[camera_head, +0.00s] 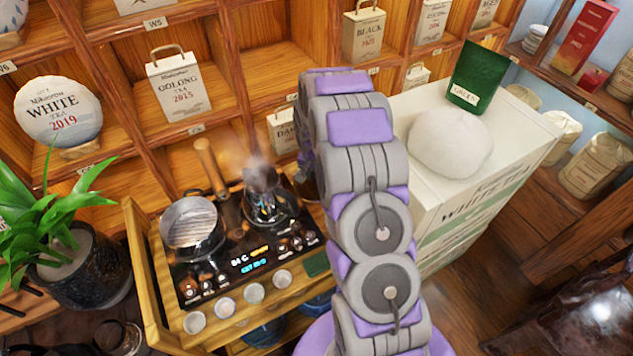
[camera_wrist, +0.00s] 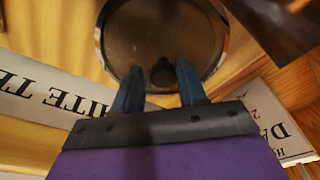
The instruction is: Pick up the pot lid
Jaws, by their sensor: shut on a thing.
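The pot lid (camera_wrist: 150,38) shows in the wrist view as a round, dark, see-through disc with a metal rim. Its small dark knob (camera_wrist: 162,73) sits between the two fingers of my gripper (camera_wrist: 160,80), which is shut on it. In the head view my arm hides my gripper and most or all of the lid. An open pot (camera_head: 188,222) with a light slatted inside stands on the left of the black cooktop (camera_head: 215,265). A glass kettle (camera_head: 265,200) with vapour above it stands on the right of the cooktop.
A wooden handle (camera_head: 210,163) rises between pot and kettle. Shelves with tea bags (camera_head: 178,85) stand behind. A white cabinet (camera_head: 470,210) is at the right, a potted plant (camera_head: 85,270) at the left.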

